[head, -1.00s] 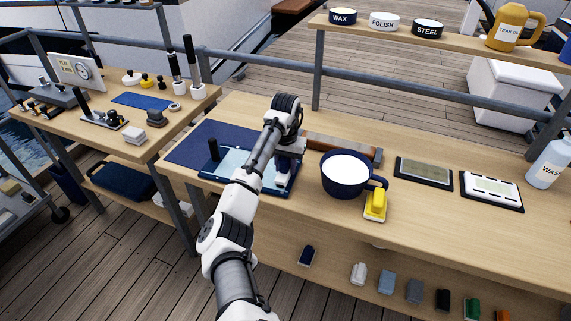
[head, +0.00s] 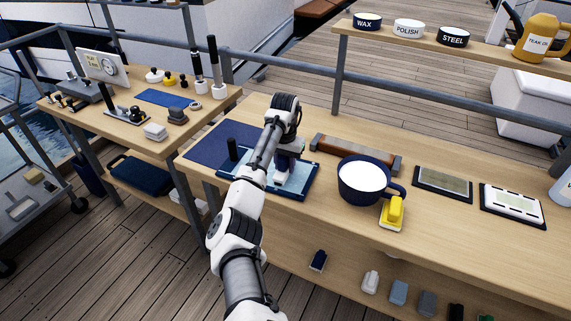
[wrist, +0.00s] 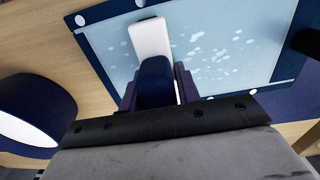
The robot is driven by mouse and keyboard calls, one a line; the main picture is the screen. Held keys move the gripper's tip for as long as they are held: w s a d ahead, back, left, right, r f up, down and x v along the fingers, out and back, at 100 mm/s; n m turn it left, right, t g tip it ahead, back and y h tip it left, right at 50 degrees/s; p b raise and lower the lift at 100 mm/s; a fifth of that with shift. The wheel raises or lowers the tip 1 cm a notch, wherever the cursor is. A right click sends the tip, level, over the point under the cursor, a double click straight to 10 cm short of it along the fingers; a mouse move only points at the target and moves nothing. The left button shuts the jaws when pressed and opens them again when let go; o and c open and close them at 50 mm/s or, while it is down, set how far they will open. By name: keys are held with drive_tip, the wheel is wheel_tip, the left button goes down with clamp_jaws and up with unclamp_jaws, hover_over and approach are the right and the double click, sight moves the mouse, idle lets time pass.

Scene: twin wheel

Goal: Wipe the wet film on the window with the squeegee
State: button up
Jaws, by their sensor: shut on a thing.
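The window (head: 304,191) is a light blue pane in a dark navy frame, lying flat on the bench. In the wrist view the pane (wrist: 222,75) carries whitish wet droplets to the right of the squeegee; the strip left of it looks clear. The squeegee has a navy handle (wrist: 155,83) and a white head (wrist: 150,38). My gripper (wrist: 157,90) is shut on the handle, with a finger on each side. In the head view my gripper (head: 284,166) is over the pane's right part. Whether the head touches the glass I cannot tell.
A navy cup with white contents (head: 362,177) stands right of the window, with a yellow-handled brush (head: 392,212) beside it. A wood-and-metal bar (head: 350,153) lies behind. A dark post (head: 233,150) rises at the window's left. Two dark-framed panels (head: 443,181) (head: 512,203) lie farther right.

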drive_tip(key=shift+w+a+b, duration=0.1)
drive_tip(key=shift+w+a, duration=0.2)
drive_tip(key=shift+a, duration=0.65)
drive_tip(key=shift+w+a+b, duration=0.1)
drive_tip(key=shift+w+a, duration=0.2)
drive_tip(key=shift+a, duration=0.6)
drive_tip(key=shift+w+a+b, duration=0.1)
drive_tip(key=shift+w+a, duration=0.2)
drive_tip(key=shift+a, duration=0.65)
drive_tip(key=a, duration=0.1)
drive_tip(key=w+a+b, duration=0.1)
drive_tip(key=a, duration=0.1)
drive_tip(key=a+b, duration=0.1)
drive_tip(key=a, duration=0.1)
drive_tip(key=shift+w+a, duration=0.25)
drive_tip(key=shift+w, duration=0.15)
drive_tip(key=shift+d+r+p, duration=0.1)
drive_tip(key=shift+d+p, duration=0.05)
drive_tip(key=shift+p, duration=0.15)
drive_tip(key=d, duration=0.1)
drive_tip(key=s+d+p, duration=0.1)
drive_tip(key=d, duration=0.1)
drive_tip(key=d+p, duration=0.1)
drive_tip(key=shift+s+d, duration=0.3)
drive_tip(key=shift+d, duration=0.05)
drive_tip(key=shift+s+d, duration=0.1)
drive_tip(key=shift+d, duration=0.2)
